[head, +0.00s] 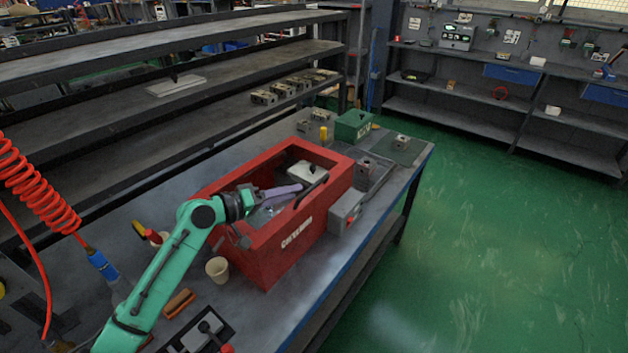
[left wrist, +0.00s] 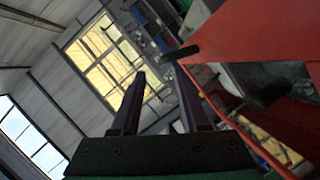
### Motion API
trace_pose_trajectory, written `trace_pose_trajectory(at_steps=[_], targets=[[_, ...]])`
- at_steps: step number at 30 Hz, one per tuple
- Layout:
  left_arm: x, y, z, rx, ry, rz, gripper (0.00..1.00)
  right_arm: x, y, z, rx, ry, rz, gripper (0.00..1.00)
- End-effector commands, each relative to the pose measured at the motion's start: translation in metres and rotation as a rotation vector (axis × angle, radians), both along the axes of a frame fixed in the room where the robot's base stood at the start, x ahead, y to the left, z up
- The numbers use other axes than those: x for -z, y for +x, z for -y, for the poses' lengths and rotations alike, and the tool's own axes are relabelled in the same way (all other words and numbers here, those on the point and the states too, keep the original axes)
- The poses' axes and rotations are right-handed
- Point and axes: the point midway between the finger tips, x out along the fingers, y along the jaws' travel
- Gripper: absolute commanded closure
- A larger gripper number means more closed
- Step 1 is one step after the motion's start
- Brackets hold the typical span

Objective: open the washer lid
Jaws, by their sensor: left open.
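The red washer (head: 283,232) stands on the workbench, with white lettering on its front side. Its top shows a red frame around a grey inner area with a pale block (head: 304,171); I cannot tell whether a clear lid covers this. A black bar handle (head: 311,191) sits by the right front rim. My left gripper (head: 286,191) is open, its purple fingers over the washer top, just left of the handle. In the left wrist view, the open fingers (left wrist: 160,98) have nothing between them, with a red panel (left wrist: 262,32) and dark handle-like parts (left wrist: 264,95) at right.
A paper cup (head: 217,269) and a brown brush-like item (head: 179,303) are left of the washer. A grey box (head: 345,212) adjoins its right side. A green box (head: 352,125) and metal blocks stand behind. Red coiled hose (head: 38,190) hangs at left.

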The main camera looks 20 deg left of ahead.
Motion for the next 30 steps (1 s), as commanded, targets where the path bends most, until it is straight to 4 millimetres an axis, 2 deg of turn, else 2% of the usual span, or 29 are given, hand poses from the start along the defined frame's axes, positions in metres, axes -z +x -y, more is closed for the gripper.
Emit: trace_pose_trajectory(at_steps=[1, 4, 9, 15, 20, 24, 30], targets=[[-0.005, 0.011, 0.008, -0.002, -0.006, 0.003, 0.55, -0.011, -0.003, 0.007, 0.001, -0.01, -0.004, 0.0], [0.002, 0.031, 0.025, -0.001, -0.003, 0.001, 0.55, -0.019, -0.004, 0.016, 0.003, -0.021, -0.008, 0.0], [0.013, 0.058, 0.047, -0.002, -0.003, 0.0, 0.55, -0.026, -0.002, 0.011, 0.003, -0.015, -0.004, 0.0], [0.019, 0.067, 0.055, 0.0, 0.002, 0.001, 0.55, -0.026, 0.0, -0.004, 0.003, 0.005, -0.001, 0.0], [0.019, 0.067, 0.055, 0.0, 0.002, 0.001, 0.55, -0.026, 0.0, -0.004, 0.003, 0.005, -0.001, 0.0], [0.019, 0.067, 0.055, 0.0, 0.002, 0.001, 1.0, -0.026, 0.0, -0.002, 0.002, 0.003, -0.001, 0.0], [0.019, 0.067, 0.055, -0.002, 0.002, 0.0, 1.0, -0.026, 0.0, 0.001, 0.0, -0.001, 0.0, 0.0]])
